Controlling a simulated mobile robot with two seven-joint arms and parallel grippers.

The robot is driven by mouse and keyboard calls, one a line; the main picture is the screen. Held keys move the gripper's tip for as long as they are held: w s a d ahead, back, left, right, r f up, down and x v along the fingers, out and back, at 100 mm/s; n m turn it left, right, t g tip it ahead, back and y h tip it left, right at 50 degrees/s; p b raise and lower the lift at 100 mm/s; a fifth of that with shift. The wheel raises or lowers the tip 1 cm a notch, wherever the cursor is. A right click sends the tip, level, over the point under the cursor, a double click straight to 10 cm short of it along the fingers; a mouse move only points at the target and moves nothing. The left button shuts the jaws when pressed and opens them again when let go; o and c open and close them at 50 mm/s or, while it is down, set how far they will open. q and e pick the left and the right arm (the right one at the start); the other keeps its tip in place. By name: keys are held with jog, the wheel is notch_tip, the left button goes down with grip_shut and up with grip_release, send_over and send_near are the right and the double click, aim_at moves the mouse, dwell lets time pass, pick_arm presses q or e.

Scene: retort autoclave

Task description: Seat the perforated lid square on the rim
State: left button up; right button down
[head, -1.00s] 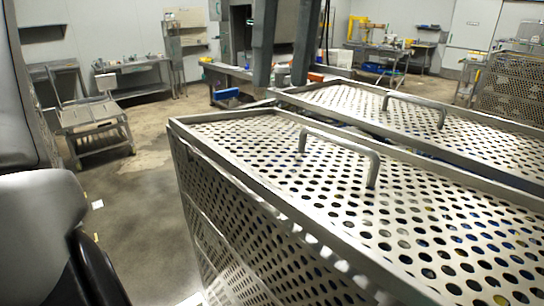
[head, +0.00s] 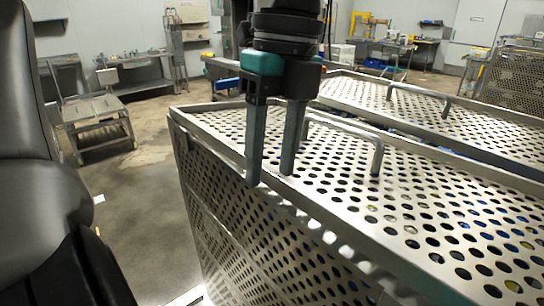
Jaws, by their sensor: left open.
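The perforated lid (head: 420,210) is a grey metal sheet with round holes and a bar handle (head: 345,134). It lies over the top of the near perforated basket (head: 225,215), along its metal rim (head: 183,119). I cannot tell whether it sits fully square; bright patches show along the near long edge. My left gripper (head: 270,177) points down with its two dark fingers apart and nothing between them. Its fingertips are by the near long edge of the lid, left of the handle, and hide part of that edge. I cannot tell whether they touch. My right gripper is not in view.
A second basket with a similar handled perforated lid (head: 470,126) stands close behind the near one. Another perforated basket (head: 515,75) is at the far right. A metal stand (head: 97,108) is at the left, with open floor (head: 135,190) before it.

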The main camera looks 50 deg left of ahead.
pick_arm(q)
grip_shut()
dwell(0.4)
dwell(1.0)
